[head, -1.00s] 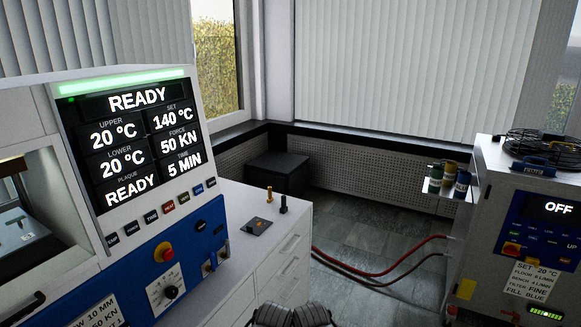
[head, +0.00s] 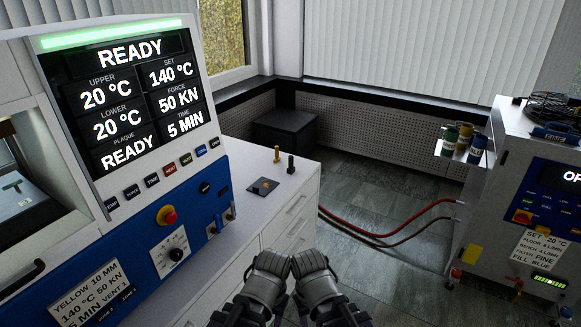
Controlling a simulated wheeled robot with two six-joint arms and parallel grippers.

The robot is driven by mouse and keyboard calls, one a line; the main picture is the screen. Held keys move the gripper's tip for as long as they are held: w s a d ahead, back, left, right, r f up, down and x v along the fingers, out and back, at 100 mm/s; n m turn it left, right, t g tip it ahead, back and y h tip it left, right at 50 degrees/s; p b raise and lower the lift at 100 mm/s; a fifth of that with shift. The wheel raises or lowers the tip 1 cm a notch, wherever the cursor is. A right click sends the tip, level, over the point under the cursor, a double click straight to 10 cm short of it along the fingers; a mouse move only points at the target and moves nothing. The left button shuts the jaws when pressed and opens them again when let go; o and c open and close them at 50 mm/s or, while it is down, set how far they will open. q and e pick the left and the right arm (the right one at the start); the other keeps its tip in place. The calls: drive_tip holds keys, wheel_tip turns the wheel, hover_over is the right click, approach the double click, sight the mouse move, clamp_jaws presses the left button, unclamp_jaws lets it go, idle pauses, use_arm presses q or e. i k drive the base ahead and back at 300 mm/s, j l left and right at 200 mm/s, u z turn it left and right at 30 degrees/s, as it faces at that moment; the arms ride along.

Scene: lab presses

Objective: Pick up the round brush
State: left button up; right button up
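I cannot make out a round brush in the head view. My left gripper (head: 268,272) and my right gripper (head: 309,270) show as dark grey rounded shapes side by side at the bottom middle. They are close together over the floor, in front of the white drawer cabinet. Their fingers cannot be made out, so I cannot tell whether they are open or shut. I see nothing held between them.
The press panel (head: 130,95) reads READY at left. A white cabinet (head: 240,205) carries a small yellow post (head: 277,155), a black post (head: 291,163) and a dark plate (head: 263,187). Red hoses (head: 385,233) cross the floor to a white machine (head: 490,225). Several cans (head: 463,140) stand on a shelf.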

sight(292, 169)
drive_tip(key=u, duration=0.35)
drive_tip(key=i+l+u, duration=0.5)
drive_tip(key=u, duration=0.15)
drive_tip(key=i+l, duration=0.2)
drive_tip(key=l, duration=0.15)
drive_tip(key=i+l+u, duration=0.1)
drive_tip(key=i+l, duration=0.25)
drive_tip(key=l, duration=0.3)
drive_tip(key=i+l+u, duration=0.1)
drive_tip(key=l, duration=0.25)
drive_tip(key=i+l, duration=0.25)
drive_tip(key=l, duration=0.15)
drive_tip(key=i+l+u, duration=0.1)
drive_tip(key=l, duration=0.25)
drive_tip(key=i+l, duration=0.2)
drive_tip(key=l, duration=0.15)
